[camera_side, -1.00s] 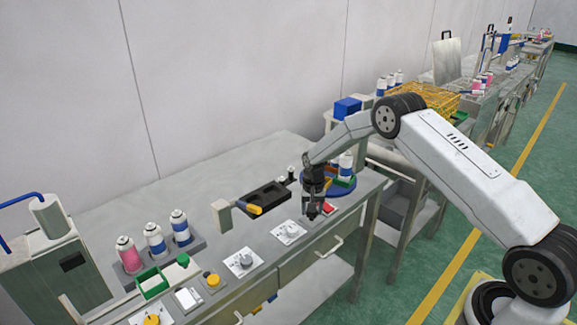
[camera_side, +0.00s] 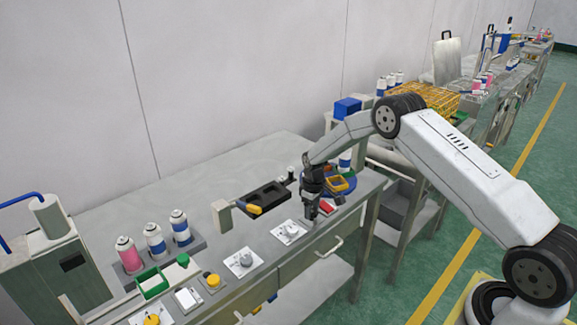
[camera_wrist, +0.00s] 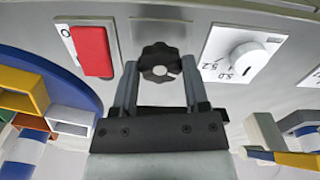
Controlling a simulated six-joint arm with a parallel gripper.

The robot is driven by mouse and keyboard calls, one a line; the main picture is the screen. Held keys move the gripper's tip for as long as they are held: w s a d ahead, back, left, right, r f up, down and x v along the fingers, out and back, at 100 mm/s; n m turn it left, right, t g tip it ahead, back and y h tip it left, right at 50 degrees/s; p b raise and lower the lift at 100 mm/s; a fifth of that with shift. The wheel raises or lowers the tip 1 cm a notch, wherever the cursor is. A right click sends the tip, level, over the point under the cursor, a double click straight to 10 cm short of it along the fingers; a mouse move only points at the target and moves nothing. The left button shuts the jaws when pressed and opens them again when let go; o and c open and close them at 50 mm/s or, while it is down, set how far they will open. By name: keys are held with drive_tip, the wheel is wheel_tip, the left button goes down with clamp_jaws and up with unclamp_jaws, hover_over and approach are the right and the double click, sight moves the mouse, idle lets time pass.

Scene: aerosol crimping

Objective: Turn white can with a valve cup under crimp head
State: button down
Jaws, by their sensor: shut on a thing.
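My gripper (camera_side: 311,212) reaches down to the bench's front edge, beside the blue turntable (camera_side: 349,186). In the wrist view its fingers (camera_wrist: 160,75) are shut on a black star-shaped knob (camera_wrist: 160,60), one finger on each side. The turntable's blue rim (camera_wrist: 80,82) shows at the left there, with yellow, white and brown open bins on it. A white can with a blue band (camera_side: 345,160) stands at the turntable, partly hidden behind my arm. I cannot see whether it has a valve cup. I cannot make out the crimp head.
A red switch (camera_wrist: 95,50) and a white dial (camera_wrist: 247,60) flank the knob. A black fixture (camera_side: 264,196) with a yellow handle lies to the left. Several cans, including a pink one (camera_side: 129,255), stand at the far left. The back of the bench is clear.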

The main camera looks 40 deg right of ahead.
drive_tip(key=n, duration=0.4)
drive_tip(key=shift+n, duration=0.3)
idle(0.4)
drive_tip(key=shift+c, duration=0.4)
unclamp_jaws()
drive_tip(key=shift+r, duration=0.1)
drive_tip(key=shift+r, duration=3.85)
